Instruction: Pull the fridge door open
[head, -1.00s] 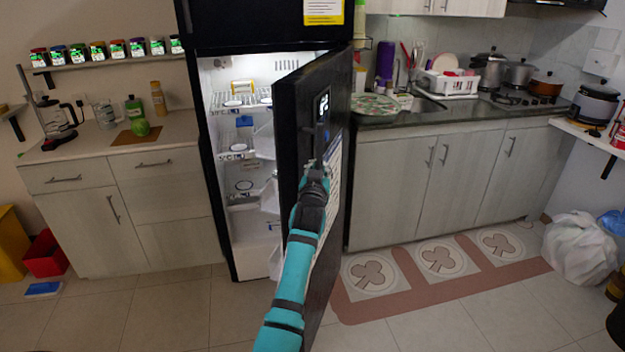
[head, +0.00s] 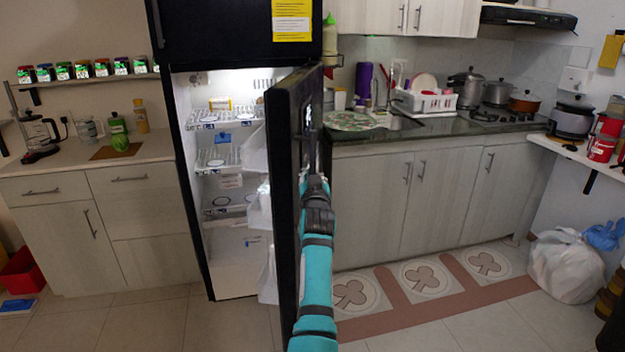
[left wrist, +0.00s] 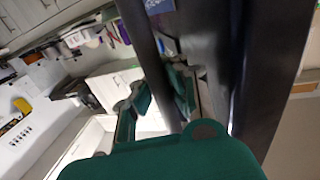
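The black fridge door (head: 284,220) stands wide open in the head view, seen almost edge-on, with white shelves on its inner side. The fridge's lit interior (head: 232,255) shows wire shelves at left. My left gripper (head: 313,172) is at the door's outer face. In the left wrist view, its green-and-grey fingers (left wrist: 160,98) lie on either side of a dark bar, the door handle (left wrist: 143,45), and appear closed on it. In the head view, the handle is mostly hidden by my gripper and the door. My right gripper is not in view.
A grey cabinet (head: 392,205) with a dark counter stands right of the door. A patterned mat (head: 400,312) lies on the floor before it. A white bag (head: 566,265) sits at far right. A left counter (head: 60,165) holds a coffee maker and bottles. Floor in front looks clear.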

